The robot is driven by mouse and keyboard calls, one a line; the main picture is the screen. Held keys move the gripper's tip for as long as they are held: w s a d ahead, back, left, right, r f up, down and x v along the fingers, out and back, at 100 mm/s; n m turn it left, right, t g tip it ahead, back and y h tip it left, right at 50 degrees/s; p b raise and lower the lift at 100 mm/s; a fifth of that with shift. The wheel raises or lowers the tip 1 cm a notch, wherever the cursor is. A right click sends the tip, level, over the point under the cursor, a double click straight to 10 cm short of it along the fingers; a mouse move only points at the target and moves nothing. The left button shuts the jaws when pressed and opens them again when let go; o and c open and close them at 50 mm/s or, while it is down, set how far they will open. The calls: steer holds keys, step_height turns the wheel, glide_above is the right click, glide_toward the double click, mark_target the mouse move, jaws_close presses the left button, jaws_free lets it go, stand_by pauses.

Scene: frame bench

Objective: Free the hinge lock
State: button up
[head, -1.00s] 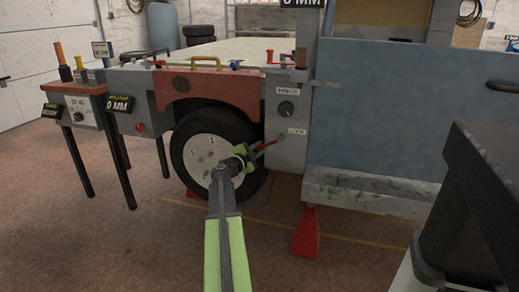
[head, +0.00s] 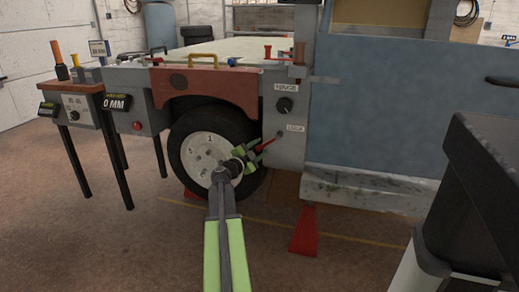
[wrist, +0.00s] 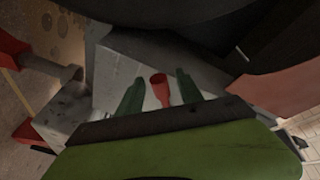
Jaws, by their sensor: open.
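The hinge lock is a red lever (head: 267,143) on the grey panel (head: 284,112), beside the LOCK label (head: 296,128). It slopes down to the left from its pivot. My gripper (head: 256,147) is at the lever's free end, in front of the wheel. In the wrist view my two green fingers (wrist: 160,79) are apart, with the red lever end (wrist: 159,91) between them. I see gaps on both sides, so the fingers do not look closed on it. A dark knob (head: 284,105) sits under the HINGE label.
The wheel (head: 207,152) and red fender (head: 208,87) are just left of the panel. The blue-grey door (head: 400,110) is at the right, above a worn sill (head: 360,194) and a red stand (head: 304,231). A small instrument table (head: 75,90) stands at the left.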

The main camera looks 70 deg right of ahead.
steer(key=v, duration=1.7)
steer(key=shift+b, duration=0.35)
steer(key=shift+a+f, duration=0.1)
